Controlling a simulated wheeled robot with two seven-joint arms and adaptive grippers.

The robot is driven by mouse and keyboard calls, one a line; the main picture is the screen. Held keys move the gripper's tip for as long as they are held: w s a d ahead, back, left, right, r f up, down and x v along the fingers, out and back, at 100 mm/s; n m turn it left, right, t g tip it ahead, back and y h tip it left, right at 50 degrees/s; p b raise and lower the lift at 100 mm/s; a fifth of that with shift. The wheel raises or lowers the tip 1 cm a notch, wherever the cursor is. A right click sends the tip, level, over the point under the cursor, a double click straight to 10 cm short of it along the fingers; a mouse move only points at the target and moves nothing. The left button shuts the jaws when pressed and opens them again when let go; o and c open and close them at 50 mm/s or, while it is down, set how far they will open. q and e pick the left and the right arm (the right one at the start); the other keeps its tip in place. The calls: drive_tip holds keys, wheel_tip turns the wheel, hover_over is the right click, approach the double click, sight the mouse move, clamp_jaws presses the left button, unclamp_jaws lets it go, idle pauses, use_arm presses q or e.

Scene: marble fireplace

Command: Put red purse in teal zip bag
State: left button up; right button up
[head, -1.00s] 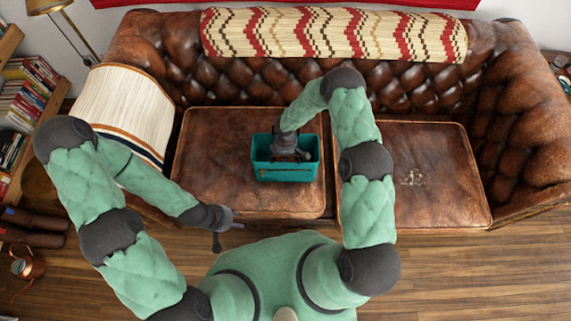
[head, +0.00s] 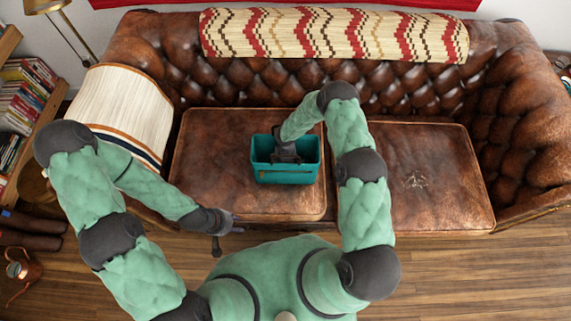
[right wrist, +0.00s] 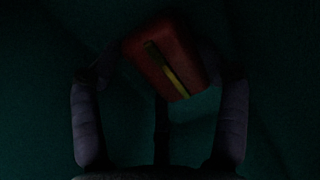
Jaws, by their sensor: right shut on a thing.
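The teal zip bag (head: 285,176) stands open at the top on the left seat cushion of the sofa. My right gripper (head: 288,158) reaches down into it, and its fingertips are hidden by the bag's front wall. In the dark right wrist view, the red purse (right wrist: 165,55), with a yellow-green strip, is between the fingers of my right gripper (right wrist: 160,65), which is shut on it. Teal surrounds them there. The purse is hidden in the head view. My left gripper (head: 228,238) is empty in front of the sofa, its fingers apart.
A striped cream blanket (head: 124,112) covers the sofa's left arm, and a patterned throw (head: 335,35) lies along its back. The right cushion (head: 420,185) is clear. A bookshelf (head: 28,95) stands at the left, with a copper can (head: 24,270) on the floor.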

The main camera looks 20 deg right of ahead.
drive_tip(key=o, duration=1.2)
drive_tip(key=shift+r+p, duration=0.2)
drive_tip(key=shift+p, duration=0.1)
wheel_tip(320, 180, up, 12)
drive_tip(key=p, duration=0.3)
wheel_tip(320, 180, up, 16)
drive_tip(key=p, duration=1.1)
drive_tip(key=shift+r, duration=0.2)
